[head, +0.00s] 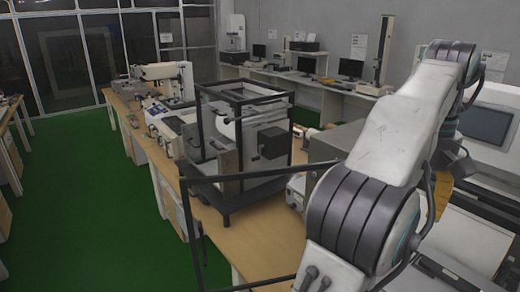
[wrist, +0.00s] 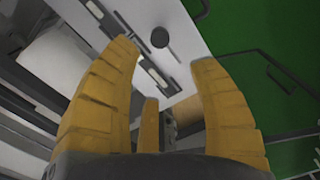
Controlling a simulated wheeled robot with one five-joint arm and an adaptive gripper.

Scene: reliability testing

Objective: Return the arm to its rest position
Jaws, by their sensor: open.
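My gripper (wrist: 168,85) shows in the wrist view with its yellow ribbed fingers spread wide apart. It is open and nothing is between the fingers. In the head view my arm is raised and bent across the right side, with a dark-banded joint near the bottom and another at the top right. Only a small yellow part of my gripper (head: 442,190) shows there, behind the arm; its fingertips are hidden. In the wrist view, a white machine surface with a dark round knob (wrist: 160,37) lies beyond the fingers.
A black-framed machine (head: 245,145) stands on the wooden bench (head: 265,243) left of my arm. A white machine with a dark screen (head: 487,126) is at the right, close behind my arm. Green floor (head: 90,190) is clear at left. Monitors stand on a back bench.

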